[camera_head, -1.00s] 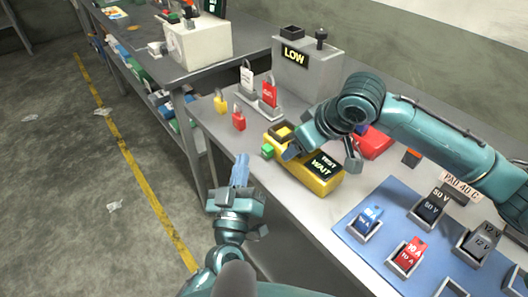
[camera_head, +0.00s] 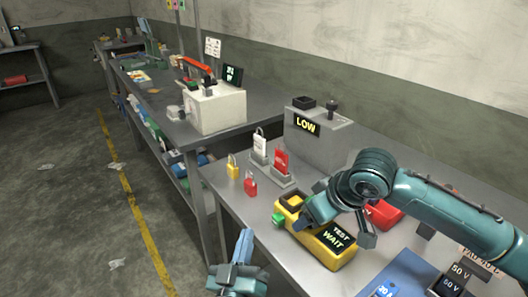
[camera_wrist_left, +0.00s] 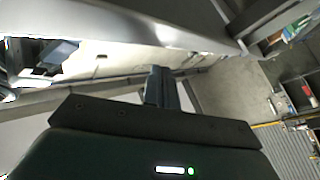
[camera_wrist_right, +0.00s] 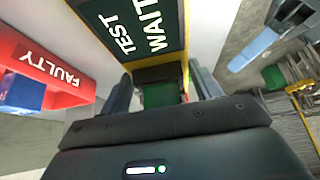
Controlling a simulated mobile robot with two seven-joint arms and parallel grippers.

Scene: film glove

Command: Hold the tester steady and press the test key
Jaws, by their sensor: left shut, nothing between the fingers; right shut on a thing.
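The yellow tester (camera_head: 322,258) lies on the bench; its dark screen (camera_head: 336,236) reads "TEST WAIT". A green block (camera_head: 278,221), possibly the test key, shows at its left end; green also shows between the right fingers in the right wrist view (camera_wrist_right: 160,95). My right gripper (camera_head: 308,218) reaches over the tester and is shut on it; its fingers straddle the body in the right wrist view. My left gripper (camera_head: 245,245) is shut and empty, off the bench's front edge and apart from the tester. Its fingers show together in the left wrist view (camera_wrist_left: 162,85).
A red "FAULTY" bin (camera_wrist_right: 45,75) stands beside the tester. A grey box marked "LOW" (camera_head: 320,140), a padlock stand (camera_head: 272,175) and two loose padlocks are behind. Floor left of the bench is open.

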